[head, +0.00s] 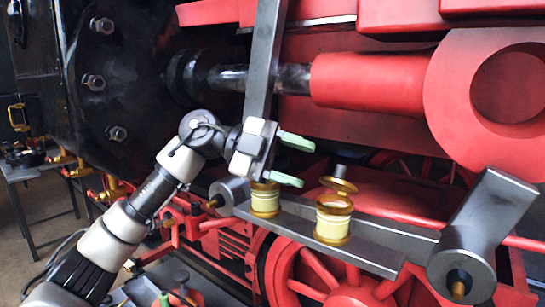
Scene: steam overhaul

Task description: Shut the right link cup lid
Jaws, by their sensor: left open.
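The right link cup (334,226) is a cream cup with brass bands on the grey steel bar. Its brass lid (338,185) is raised above the rim, so the cup is open. The left link cup (265,200) stands to its left on the same bar; its top is partly behind a finger, so I cannot tell its lid's state clearly. My left gripper (292,161) is open and empty, with green-tipped fingers. It is up and left of the right cup's lid and appears apart from it. My right gripper is not in view.
A vertical steel bar (264,60) rises behind my left gripper. A grey link arm with a cylindrical end (485,235) lies right of the cups. Red wheels (315,275) are below, and a red rod with a large eye (440,90) is above. A side table (30,170) stands far left.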

